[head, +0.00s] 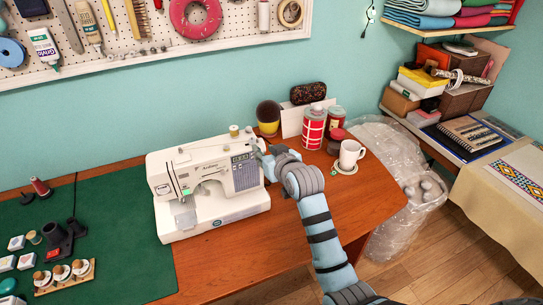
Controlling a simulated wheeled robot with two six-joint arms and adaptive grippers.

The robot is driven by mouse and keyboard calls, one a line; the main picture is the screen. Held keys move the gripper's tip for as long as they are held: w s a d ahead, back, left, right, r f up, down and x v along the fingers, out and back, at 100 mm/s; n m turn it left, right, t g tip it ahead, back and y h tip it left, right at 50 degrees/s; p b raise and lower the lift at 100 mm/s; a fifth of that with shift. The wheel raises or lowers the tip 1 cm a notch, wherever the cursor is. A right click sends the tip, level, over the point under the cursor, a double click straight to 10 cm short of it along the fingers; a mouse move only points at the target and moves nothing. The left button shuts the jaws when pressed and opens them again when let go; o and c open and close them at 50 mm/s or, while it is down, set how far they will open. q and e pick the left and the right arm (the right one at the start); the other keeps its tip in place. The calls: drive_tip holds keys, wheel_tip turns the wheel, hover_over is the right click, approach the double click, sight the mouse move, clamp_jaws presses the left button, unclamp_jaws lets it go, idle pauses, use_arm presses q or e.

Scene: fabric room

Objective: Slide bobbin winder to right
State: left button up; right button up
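The white sewing machine (215,207) stands on the wooden table near the edge of the green mat. Spools (234,130) sit on top of it, towards the right end. The bobbin winder is too small to make out clearly; the small parts at the top right of the machine are partly hidden by my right gripper. My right gripper (264,157) is at the machine's upper right end, beside its display panel. Its fingers are small and dark, and I cannot tell whether they are open or touching anything. My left gripper is not in view.
A green mat (110,240) with small tools lies at left. Bare table (290,240) shows right of the machine.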

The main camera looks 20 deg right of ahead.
drive_tip(key=v, duration=0.6)
